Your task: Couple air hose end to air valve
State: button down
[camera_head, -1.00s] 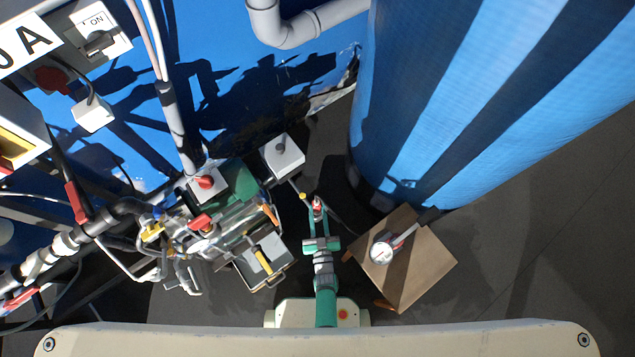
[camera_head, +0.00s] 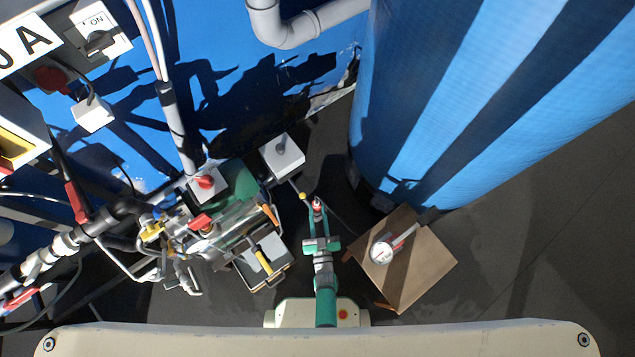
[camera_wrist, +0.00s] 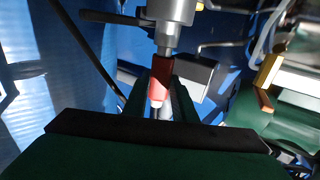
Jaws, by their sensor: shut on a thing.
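My gripper (camera_head: 318,212) points away from my base, over the dark floor between the green machine and the blue striped column. Its green fingers are close together around a small red and white piece (camera_head: 317,203), which looks like the air hose end. In the wrist view the red piece (camera_wrist: 162,70) sits between the fingertips, with a pale, brightly lit lower part. Its upper end meets or lies right against a grey metal fitting (camera_wrist: 172,10). I cannot tell whether that fitting is the air valve or whether the two are joined. The fingers hide part of the piece.
A white box with a grey knob (camera_head: 283,155) and a yellow-tipped rod (camera_head: 303,196) are close to my fingertips. The green machine (camera_head: 240,190) with pipes is left. A brown box (camera_head: 425,265) with a gauge (camera_head: 382,252) stands right. The blue striped column (camera_head: 450,90) rises behind.

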aim_at(317, 212)
jog(key=shift+f, duration=1.55)
dwell(1.4)
jog(key=shift+s+f, duration=0.1)
dwell(0.5)
jog(key=c, duration=1.4)
grip_release()
jog(key=s+d, duration=0.1)
jog(key=s, duration=0.9)
jog(key=s+r+g, duration=0.1)
jog(key=s+r, duration=0.2)
jog(key=r, duration=1)
jog(key=s+a+r+h, duration=0.1)
jog(key=s+r, duration=0.2)
jog(key=r, duration=1.1)
jog(key=s+r+m+g, duration=0.1)
jog(key=s+r, duration=0.2)
jog(key=r, duration=1)
jog(key=shift+s+a+r+g+h, duration=0.15)
jog(key=shift+s+r+g+h, duration=0.15)
jog(key=shift+s+r+h, duration=0.1)
